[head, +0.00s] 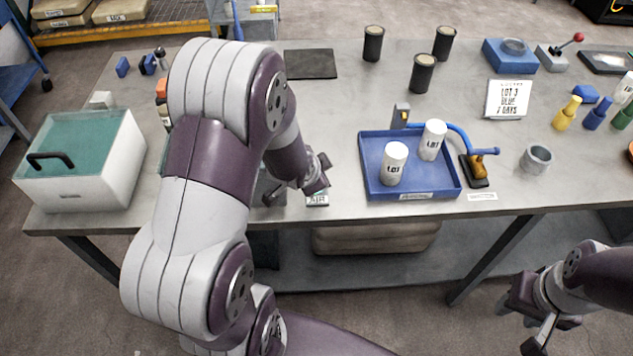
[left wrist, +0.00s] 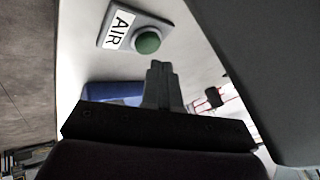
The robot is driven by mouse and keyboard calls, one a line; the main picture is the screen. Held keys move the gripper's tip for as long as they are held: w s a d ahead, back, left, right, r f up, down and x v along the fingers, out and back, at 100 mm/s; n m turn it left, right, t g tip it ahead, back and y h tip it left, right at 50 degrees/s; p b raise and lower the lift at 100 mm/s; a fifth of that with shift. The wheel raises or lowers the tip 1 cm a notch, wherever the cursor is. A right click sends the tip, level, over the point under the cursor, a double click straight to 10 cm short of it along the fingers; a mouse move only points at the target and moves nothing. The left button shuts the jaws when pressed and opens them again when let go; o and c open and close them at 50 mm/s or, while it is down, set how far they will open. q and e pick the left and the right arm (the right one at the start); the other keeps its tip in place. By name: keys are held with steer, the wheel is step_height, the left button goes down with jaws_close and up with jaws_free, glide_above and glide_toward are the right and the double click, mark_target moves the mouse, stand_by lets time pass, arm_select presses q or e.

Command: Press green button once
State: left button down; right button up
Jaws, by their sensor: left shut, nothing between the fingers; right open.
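The green button (left wrist: 148,41) is a round green cap in a grey collar on a small grey box with a white AIR label (left wrist: 119,27). In the head view the AIR label (head: 317,198) shows at the table's front edge, but my left wrist hides the green cap. My left gripper (left wrist: 160,66) is shut and empty. In the left wrist view its fingertips appear just below the button, with a gap in the picture; I cannot tell the height between them. My right gripper (head: 517,325) is open and empty, off the table at the lower right.
A blue tray (head: 375,170) with two white LOT bottles stands right of the AIR box. A blue hose with a brass fitting (head: 478,162) lies beside it. A white box with a teal lid (head: 85,150) stands at the left. Dark cylinders (head: 422,75) stand farther back.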

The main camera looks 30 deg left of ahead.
stand_by(0.5)
arm_select(q)
steer(key=shift+f+b, duration=0.4)
steer(key=shift+f, duration=0.05)
steer(key=shift+f+b, duration=0.5)
stand_by(0.5)
steer(key=shift+r, duration=0.15)
steer(key=shift+r+p, duration=0.8)
steer(key=shift+r, duration=0.1)
step_height(320, 180, up, 5)
steer(key=p, duration=0.4)
stand_by(0.7)
